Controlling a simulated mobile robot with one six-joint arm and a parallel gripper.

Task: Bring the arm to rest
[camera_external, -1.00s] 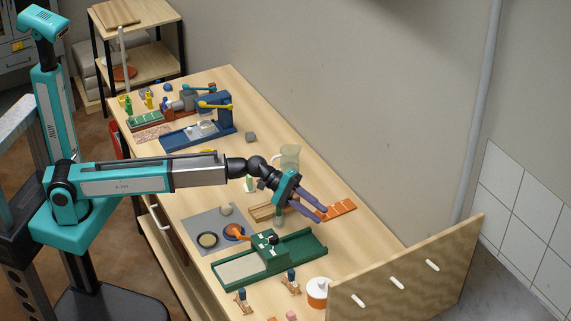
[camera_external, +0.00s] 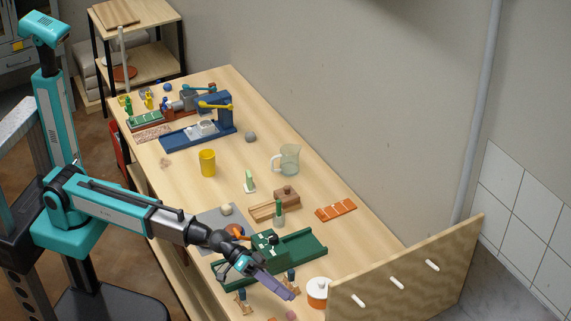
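My gripper (camera_external: 287,292) hangs at the end of my arm over the near part of the wooden bench, in front of the green sliding device (camera_external: 310,243). Its purple fingers point down and to the right and overlap from this angle, so the gap between them is hidden. I see nothing clearly held in them. The fingertips are left of the white-and-orange lidded jar (camera_external: 317,293), close to a small stand with a dark top (camera_external: 291,280). My arm slopes down to the right from my column and covers part of the grey mat (camera_external: 207,219).
An orange slotted tray (camera_external: 336,209), a wooden block holder (camera_external: 263,212), a clear jug (camera_external: 290,159) and a yellow cup (camera_external: 207,163) stand farther back. A blue press (camera_external: 217,115) is at the far end. An upright wooden board (camera_external: 410,265) closes the near right.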

